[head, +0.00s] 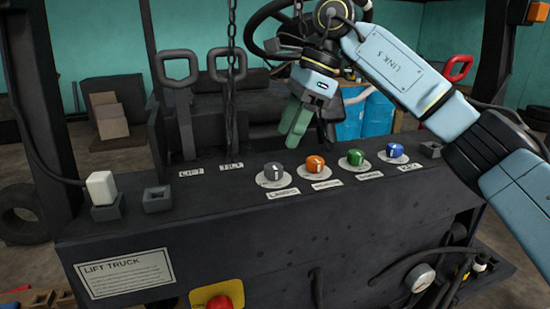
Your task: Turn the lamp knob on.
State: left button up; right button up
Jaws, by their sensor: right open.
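The grey lamp knob (274,171) is the leftmost of several round knobs on the dark console top. It sits on a pale disc, with a label (282,194) in front that seems to read LAMPS. My right gripper (294,128) comes in from the upper right. Its green fingers point down, open, above and behind the grey and orange knobs. It appears apart from the knobs, and nothing shows between its fingers. My left gripper is out of view.
Orange (315,164), green (355,158) and blue (394,150) knobs stand to the right. Two lever handles (178,68) and a hanging chain (231,85) stand left of the gripper. A steering wheel (272,30) is behind. A red button (219,302) is on the front face.

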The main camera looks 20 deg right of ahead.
aim_at(273, 166)
jog(key=x, duration=0.6)
jog(key=shift+w+a+f+p, duration=0.15)
jog(key=shift+a+f+p, duration=0.05)
jog(key=shift+f+p, duration=0.15)
jog(key=shift+a+f, duration=0.15)
jog(key=shift+f, duration=0.15)
jog(key=shift+c, duration=0.6)
jog(key=c, duration=0.9)
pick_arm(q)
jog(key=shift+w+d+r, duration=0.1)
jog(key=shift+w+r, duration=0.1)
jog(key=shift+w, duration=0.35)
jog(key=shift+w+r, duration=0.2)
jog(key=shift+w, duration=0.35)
